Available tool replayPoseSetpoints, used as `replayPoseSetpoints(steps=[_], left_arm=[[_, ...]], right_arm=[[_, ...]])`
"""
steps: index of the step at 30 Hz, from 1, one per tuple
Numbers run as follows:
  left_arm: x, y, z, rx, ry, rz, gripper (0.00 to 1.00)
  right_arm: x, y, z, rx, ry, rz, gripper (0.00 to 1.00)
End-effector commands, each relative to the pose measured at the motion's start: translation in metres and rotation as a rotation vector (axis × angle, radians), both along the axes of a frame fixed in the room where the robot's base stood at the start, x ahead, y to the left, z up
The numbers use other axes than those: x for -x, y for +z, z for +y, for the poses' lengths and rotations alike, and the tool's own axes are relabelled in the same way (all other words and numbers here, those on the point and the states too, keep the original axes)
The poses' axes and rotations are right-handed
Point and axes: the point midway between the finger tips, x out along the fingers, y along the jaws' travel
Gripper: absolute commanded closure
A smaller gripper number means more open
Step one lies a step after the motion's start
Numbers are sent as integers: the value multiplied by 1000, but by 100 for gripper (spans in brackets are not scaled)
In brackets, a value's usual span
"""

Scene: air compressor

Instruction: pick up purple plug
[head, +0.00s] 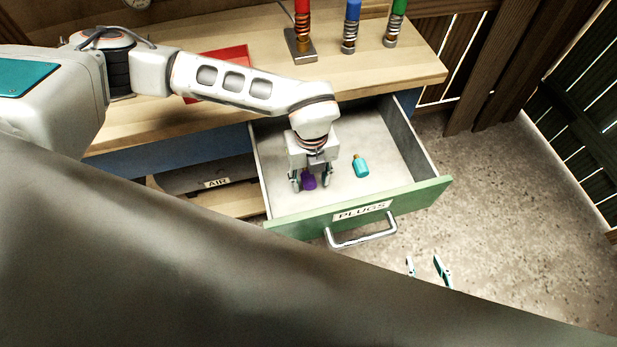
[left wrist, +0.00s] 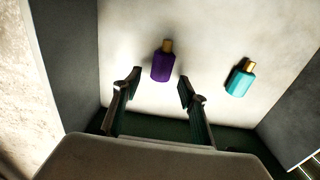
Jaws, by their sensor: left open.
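The purple plug (head: 309,181) with a brass tip lies on the floor of the open drawer (head: 395,145) labelled PLUGS. In the left wrist view the purple plug (left wrist: 162,66) lies just beyond and between the fingertips. My left gripper (head: 311,186) points down into the drawer, open, with a finger on either side of the plug; the left wrist view shows gaps between both fingers (left wrist: 158,82) and the plug. The head view partly hides the plug behind the gripper. My right gripper (head: 427,266) shows only its fingertips, apart and empty, outside the drawer front.
A teal plug (head: 360,166) lies to the right in the drawer; it also shows in the left wrist view (left wrist: 240,78). The drawer walls and green front surround the gripper. The wooden workbench (head: 400,75) above holds a red tray (head: 218,62) and red, blue and green fittings.

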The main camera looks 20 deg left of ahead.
Motion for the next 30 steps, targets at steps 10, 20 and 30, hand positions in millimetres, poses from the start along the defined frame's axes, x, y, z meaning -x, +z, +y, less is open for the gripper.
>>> replayPoseSetpoints(steps=[10,20,30], left_arm=[[0,-20,0,1,0,0,58],[0,-19,0,1,0,0,100],[0,-12,0,1,0,0,100]], right_arm=[[-1,-1,0,1,0,-1,60],[-1,-1,0,2,0,-2,60],[-1,1,0,2,0,-3,60]])
